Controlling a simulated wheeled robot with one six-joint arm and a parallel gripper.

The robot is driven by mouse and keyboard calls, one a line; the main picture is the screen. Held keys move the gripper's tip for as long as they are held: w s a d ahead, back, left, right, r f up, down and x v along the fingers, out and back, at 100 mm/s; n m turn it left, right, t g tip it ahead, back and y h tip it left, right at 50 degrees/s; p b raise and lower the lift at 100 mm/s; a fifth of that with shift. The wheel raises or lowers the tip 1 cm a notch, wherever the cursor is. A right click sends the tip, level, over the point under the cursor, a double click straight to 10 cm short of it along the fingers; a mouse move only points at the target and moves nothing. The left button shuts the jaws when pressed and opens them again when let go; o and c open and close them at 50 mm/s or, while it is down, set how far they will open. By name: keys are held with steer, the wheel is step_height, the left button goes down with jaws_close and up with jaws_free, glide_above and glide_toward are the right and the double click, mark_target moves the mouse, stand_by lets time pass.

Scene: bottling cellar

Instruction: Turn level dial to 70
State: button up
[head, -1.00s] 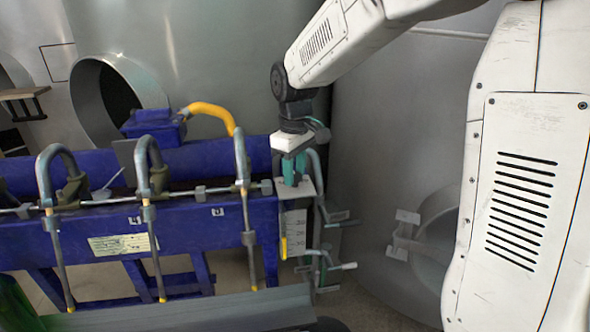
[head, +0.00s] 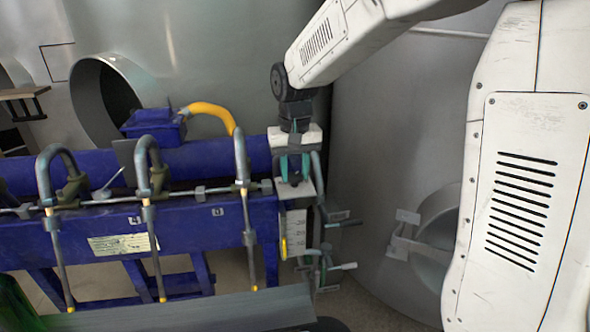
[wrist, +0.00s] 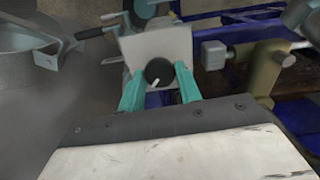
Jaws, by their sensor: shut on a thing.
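The level dial (wrist: 158,72) is a round black knob with a white pointer mark. It sits on a pale grey plate (wrist: 172,45) in the wrist view. The pointer leans toward the lower left in that view; no scale numbers are readable. My gripper (wrist: 160,85) has its two teal fingers on either side of the knob and is shut on it. In the head view my gripper (head: 294,168) points down over the plate (head: 297,189) at the right end of the blue filling machine (head: 180,232). The knob is hidden there by the gripper.
Bent grey filler pipes (head: 243,165) stand along the machine, left of my gripper. A yellow hose (head: 212,112) rises behind it. Grey lever handles (head: 340,267) stick out below the plate. A large steel tank (head: 370,140) stands close on the right.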

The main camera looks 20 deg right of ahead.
mark_target(295, 175)
steer(key=shift+m, duration=1.5)
steer(key=o, duration=1)
step_height(295, 175, up, 8)
steer(key=shift+f, duration=0.1)
